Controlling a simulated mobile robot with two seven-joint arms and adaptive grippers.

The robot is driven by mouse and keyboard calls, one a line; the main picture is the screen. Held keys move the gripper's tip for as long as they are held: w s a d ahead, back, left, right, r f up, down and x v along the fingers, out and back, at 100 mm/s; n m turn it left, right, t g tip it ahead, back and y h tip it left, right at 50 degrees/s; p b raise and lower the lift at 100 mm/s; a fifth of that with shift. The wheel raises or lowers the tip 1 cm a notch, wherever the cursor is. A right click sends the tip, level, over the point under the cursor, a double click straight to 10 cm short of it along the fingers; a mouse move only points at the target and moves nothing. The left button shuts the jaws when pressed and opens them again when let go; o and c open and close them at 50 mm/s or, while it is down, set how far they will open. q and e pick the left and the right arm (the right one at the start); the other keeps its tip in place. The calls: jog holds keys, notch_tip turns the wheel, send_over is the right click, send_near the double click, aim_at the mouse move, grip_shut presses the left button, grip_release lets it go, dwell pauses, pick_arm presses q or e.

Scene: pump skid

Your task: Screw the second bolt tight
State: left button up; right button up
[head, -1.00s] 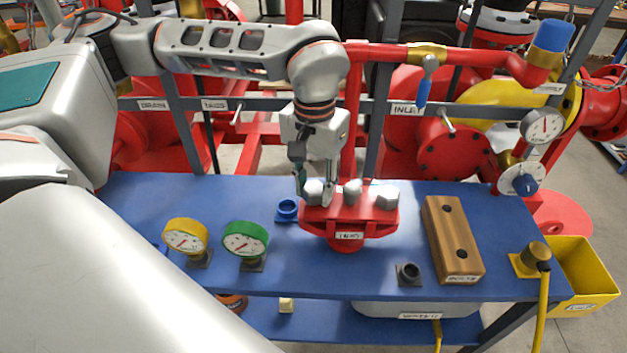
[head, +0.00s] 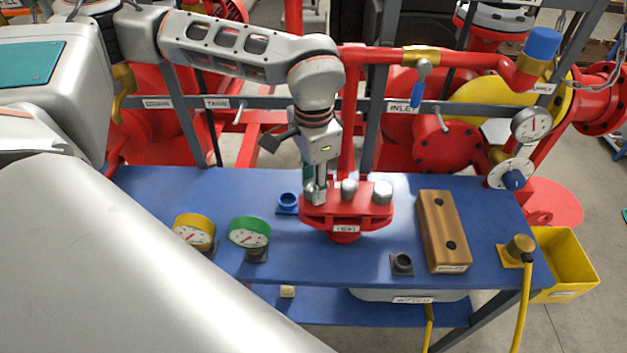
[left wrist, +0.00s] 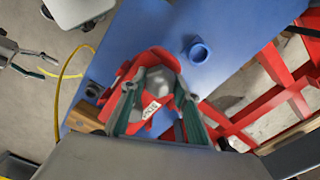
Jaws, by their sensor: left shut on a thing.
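A red flange fixture (head: 345,215) with a white label stands on the blue bench and carries grey hex-headed bolts in a row. My left gripper (head: 317,192) points down at the left-hand bolt and is shut on it. In the left wrist view the grey bolt head (left wrist: 155,84) lies between the two teal-padded fingers. In the head view the gripper mostly hides that bolt. The middle bolt (head: 349,188) and the right bolt (head: 382,192) sit in the flange, clear of the gripper. My right gripper (left wrist: 42,64) shows only in the left wrist view, empty with fingers apart.
A blue ring socket (head: 288,201) is left of the flange; yellow (head: 194,231) and green (head: 249,232) gauges stand farther left. A wooden block (head: 444,230) with two holes and a dark socket (head: 402,263) are to the right. Red piping rises behind the bench.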

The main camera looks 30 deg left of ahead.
pick_arm(q)
jog(key=o, duration=1.2)
jog(key=shift+r, duration=3.75)
